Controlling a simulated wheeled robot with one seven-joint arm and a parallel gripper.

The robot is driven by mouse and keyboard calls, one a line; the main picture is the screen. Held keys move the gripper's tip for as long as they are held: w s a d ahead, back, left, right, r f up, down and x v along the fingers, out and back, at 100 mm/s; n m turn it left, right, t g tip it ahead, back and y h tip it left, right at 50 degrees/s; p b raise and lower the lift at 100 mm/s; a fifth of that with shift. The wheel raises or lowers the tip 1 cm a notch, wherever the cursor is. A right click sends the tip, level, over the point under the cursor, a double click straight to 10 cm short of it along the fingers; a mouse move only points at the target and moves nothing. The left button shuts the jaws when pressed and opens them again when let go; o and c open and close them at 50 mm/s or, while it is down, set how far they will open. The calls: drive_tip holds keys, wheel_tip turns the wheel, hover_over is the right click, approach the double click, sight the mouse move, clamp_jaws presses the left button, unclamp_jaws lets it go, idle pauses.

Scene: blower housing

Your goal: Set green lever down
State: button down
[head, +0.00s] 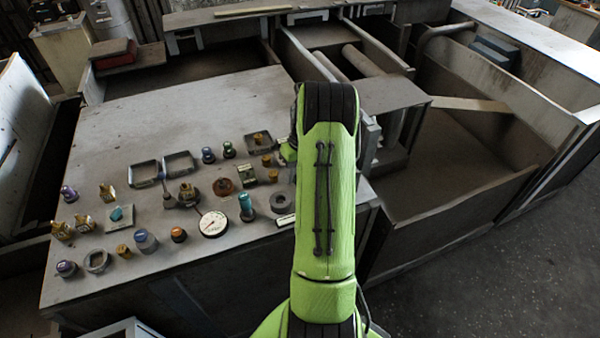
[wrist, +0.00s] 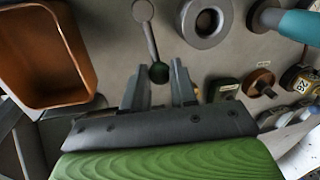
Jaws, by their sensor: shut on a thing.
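In the wrist view, the green lever (wrist: 158,72) has a dark green ball end and a thin grey stem that runs up to a round grey end near the top edge. My gripper (wrist: 159,78) has one finger on each side of the green ball and is shut on it. Whether the lever touches the panel below is hard to tell. In the head view my green arm hides the gripper, and I cannot make out the held lever there.
The grey panel (head: 120,258) carries several knobs, two dark square trays and a white dial gauge (head: 213,224). In the wrist view, an orange-brown tray (wrist: 88,75) is at left, a grey ring (wrist: 187,25) and teal handle (wrist: 298,24) at right.

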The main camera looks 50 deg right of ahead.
drive_tip(key=n, duration=0.1)
drive_tip(key=a+n, duration=0.1)
drive_tip(key=shift+w+a+n, duration=0.15)
drive_tip(key=shift+w+n, duration=0.15)
drive_tip(key=shift+a+n+g+b, duration=0.4)
drive_tip(key=shift+a+n, duration=0.25)
drive_tip(key=shift+n, duration=0.65)
drive_tip(key=c, duration=0.9)
unclamp_jaws()
drive_tip(key=shift+a, duration=0.1)
drive_tip(key=d+r+p, duration=0.3)
drive_tip(key=r, duration=1.2)
drive_tip(key=shift+r, duration=0.25)
drive_tip(key=shift+w, duration=0.1)
